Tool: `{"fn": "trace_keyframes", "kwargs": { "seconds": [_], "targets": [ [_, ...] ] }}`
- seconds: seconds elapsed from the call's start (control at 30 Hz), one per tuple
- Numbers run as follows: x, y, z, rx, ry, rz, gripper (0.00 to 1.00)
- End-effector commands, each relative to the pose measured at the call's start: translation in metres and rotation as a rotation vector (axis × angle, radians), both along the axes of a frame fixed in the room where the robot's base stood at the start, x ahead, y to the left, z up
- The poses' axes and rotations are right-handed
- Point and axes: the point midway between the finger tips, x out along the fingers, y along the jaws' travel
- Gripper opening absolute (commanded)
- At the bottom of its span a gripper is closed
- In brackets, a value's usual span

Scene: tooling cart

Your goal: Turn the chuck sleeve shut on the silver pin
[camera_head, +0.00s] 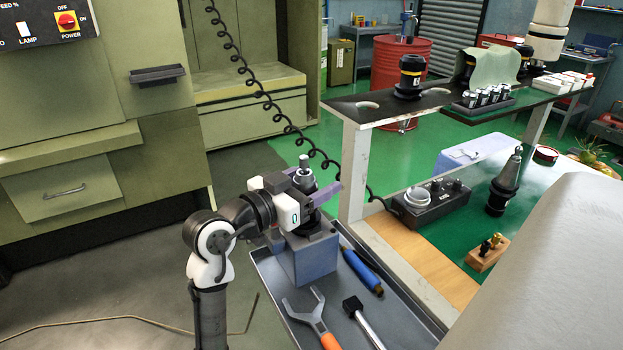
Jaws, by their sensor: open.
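The chuck stands upright on a blue-grey block (308,262), in the tray at the front of the cart. Its dark sleeve (305,182) shows above my gripper, with the silver pin (303,162) upright at its top. My gripper (318,196) reaches in level from the left at the height of the chuck. It is open, with a purple-grey finger on the near side of the chuck. The far finger is mostly hidden, and I cannot tell whether either finger touches the sleeve. The chuck's lower part is partly covered by my gripper.
The grey tray (389,309) also holds an orange-handled wrench (308,314), a blue-handled tool (362,272) and a black-headed tool (362,318). A coiled black cable (289,128) hangs just behind my gripper. The cart's white post (354,172) stands close on the right.

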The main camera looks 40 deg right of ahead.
Motion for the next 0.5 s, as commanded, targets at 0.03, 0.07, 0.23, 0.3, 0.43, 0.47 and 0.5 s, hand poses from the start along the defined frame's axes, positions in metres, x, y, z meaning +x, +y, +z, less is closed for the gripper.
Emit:
{"fn": "trace_keyframes", "kwargs": {
  "seconds": [0.03, 0.07, 0.23, 0.3, 0.43, 0.47, 0.5],
  "targets": [
    [0.0000, -0.0001, -0.0001, 0.000, 0.000, 0.000, 0.66],
    [0.0001, 0.0000, -0.0001, 0.000, 0.000, 0.000, 0.66],
    [0.0001, 0.0002, 0.0000, 0.000, 0.000, 0.000, 0.55],
    [0.0001, 0.0003, 0.0000, 0.000, 0.000, 0.000, 0.45],
    [0.0001, 0.0004, 0.0001, 0.000, 0.000, 0.000, 0.28],
    [0.0001, 0.0004, 0.0001, 0.000, -0.001, 0.000, 0.24],
    [0.0001, 0.0004, 0.0001, 0.000, -0.001, 0.000, 0.22]
  ]
}}
